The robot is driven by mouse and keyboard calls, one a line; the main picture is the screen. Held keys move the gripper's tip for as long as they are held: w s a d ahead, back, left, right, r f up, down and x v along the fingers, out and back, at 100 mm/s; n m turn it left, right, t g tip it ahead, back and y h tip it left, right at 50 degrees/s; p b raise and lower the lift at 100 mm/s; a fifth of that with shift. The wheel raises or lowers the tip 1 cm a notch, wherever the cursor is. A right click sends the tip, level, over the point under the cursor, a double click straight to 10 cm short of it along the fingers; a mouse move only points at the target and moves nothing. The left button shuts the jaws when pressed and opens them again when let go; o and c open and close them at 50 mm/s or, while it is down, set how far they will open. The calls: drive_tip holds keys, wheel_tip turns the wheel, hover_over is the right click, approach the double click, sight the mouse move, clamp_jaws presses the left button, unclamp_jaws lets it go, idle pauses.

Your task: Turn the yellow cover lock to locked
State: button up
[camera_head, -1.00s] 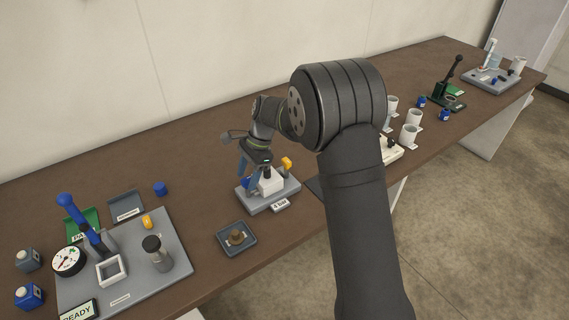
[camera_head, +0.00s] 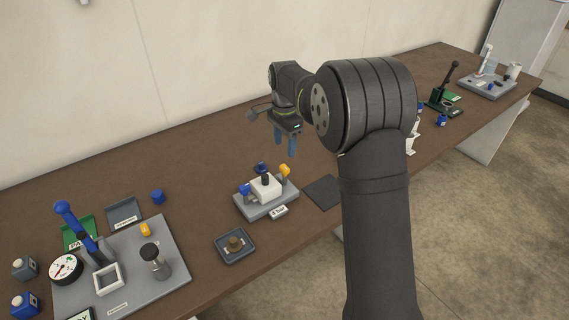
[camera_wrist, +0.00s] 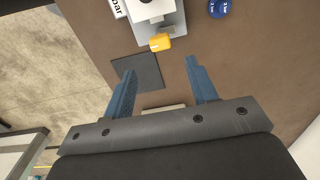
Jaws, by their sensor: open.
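The yellow cover lock (camera_head: 285,170) is a small knob at the right side of a grey-based fixture (camera_head: 268,208) with a white block (camera_head: 266,187) on it. It also shows at the top of the wrist view (camera_wrist: 160,43), at the edge of the fixture. My gripper (camera_head: 285,150) is open and empty, raised above the table behind the fixture. In the wrist view its two blue fingers (camera_wrist: 160,72) are spread apart, and the yellow lock lies beyond the fingertips, apart from them. Whether the lock stands at locked cannot be told.
A blue round part (camera_wrist: 219,8) lies beside the fixture. A dark square mat (camera_head: 323,192) lies to its right. A grey tray with a brass part (camera_head: 235,244) is in front left. A blue-handled press (camera_head: 78,226) stands at left.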

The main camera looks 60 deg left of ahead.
sight(285, 167)
wheel_tip(285, 167, down, 8)
drive_tip(key=shift+f, duration=0.2)
drive_tip(key=c, duration=1)
